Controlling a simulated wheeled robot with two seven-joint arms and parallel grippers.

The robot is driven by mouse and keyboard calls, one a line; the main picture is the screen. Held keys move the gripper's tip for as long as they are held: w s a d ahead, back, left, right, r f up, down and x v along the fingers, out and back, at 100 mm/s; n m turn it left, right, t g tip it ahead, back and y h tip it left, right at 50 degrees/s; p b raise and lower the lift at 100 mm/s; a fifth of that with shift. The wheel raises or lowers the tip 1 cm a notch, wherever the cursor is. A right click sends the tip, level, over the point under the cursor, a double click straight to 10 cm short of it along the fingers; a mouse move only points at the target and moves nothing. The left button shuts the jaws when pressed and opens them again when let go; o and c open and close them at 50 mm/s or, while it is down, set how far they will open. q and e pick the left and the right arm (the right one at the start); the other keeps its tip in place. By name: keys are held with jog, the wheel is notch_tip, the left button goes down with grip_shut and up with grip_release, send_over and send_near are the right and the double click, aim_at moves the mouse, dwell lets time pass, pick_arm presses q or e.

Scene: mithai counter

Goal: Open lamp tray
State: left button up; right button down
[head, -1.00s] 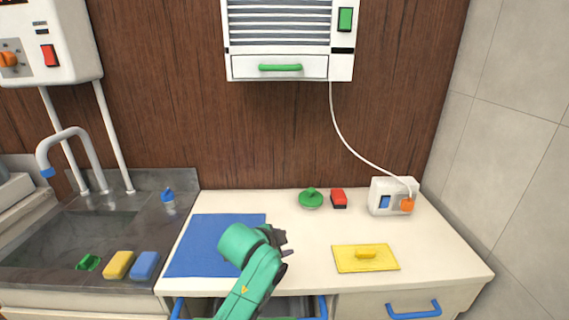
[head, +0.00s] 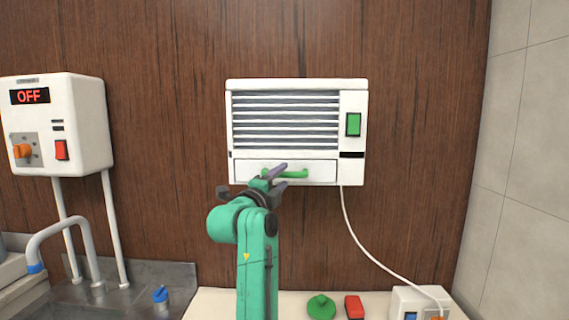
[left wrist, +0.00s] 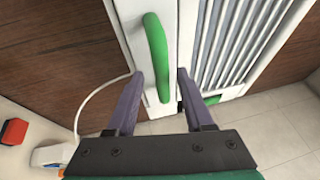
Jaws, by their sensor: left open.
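The lamp tray (head: 318,176) is the white drawer front at the bottom of the white wall unit (head: 353,97), and it looks closed. Its green bar handle (head: 296,174) runs across the front. My left gripper (head: 278,176) is raised in front of the handle's left part. My right gripper is not in view.
A white cord (head: 350,225) hangs from the unit to a socket box (head: 418,300) on the counter. A green lidded knob (head: 321,306) and a red block (head: 355,306) stand below. A control box reading OFF (head: 58,125) hangs at left.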

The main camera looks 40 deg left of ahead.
pick_arm(q)
jog(key=shift+x, duration=0.9)
jog(key=shift+s+r, duration=0.15)
jog(key=shift+c, duration=0.4)
grip_shut()
